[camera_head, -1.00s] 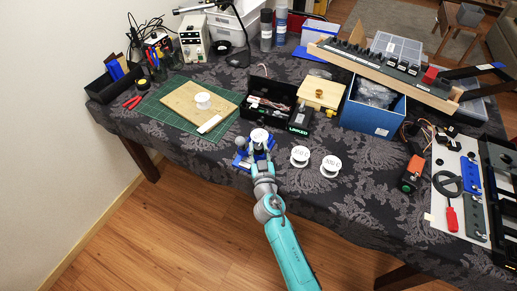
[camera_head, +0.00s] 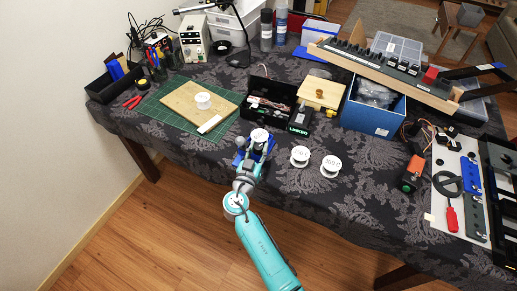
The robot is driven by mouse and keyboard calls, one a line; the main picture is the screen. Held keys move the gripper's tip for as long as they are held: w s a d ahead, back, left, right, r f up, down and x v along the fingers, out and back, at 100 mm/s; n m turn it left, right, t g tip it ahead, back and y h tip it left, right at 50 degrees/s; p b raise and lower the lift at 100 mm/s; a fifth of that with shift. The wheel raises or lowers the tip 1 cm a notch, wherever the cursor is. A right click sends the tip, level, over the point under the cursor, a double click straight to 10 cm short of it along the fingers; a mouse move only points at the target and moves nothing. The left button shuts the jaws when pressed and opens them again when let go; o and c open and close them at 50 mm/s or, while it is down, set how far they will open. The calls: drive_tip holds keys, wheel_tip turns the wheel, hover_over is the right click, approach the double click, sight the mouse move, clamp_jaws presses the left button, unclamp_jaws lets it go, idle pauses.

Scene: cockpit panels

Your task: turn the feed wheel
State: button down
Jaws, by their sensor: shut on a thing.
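My gripper (camera_head: 257,143) is at the front edge of the table, over a small blue device (camera_head: 240,160) that the arm and fingers mostly cover. A white round wheel-like part (camera_head: 259,134) sits at the fingertips, and my gripper is shut on it. I take this part to be the feed wheel, but it is too small and covered to tell its markings or turn angle. Just right of it, apart from my gripper, two white labelled discs (camera_head: 300,156) (camera_head: 330,166) lie on the cloth.
Behind my gripper stands an open black box (camera_head: 268,97) with wires, with a blue bin (camera_head: 372,112) to its right. A wooden board (camera_head: 180,101) on a green mat (camera_head: 155,114) bears a white spool (camera_head: 203,100).

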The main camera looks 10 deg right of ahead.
drive_tip(key=shift+m+g+h, duration=1)
drive_tip(key=shift+m+h, duration=0.2)
drive_tip(key=shift+h, duration=0.4)
drive_tip(key=shift+m+g+h, duration=0.3)
drive_tip(key=c, duration=0.7)
unclamp_jaws()
drive_tip(key=shift+c, duration=0.2)
drive_tip(key=v, duration=1.2)
drive_tip(key=shift+f, duration=0.1)
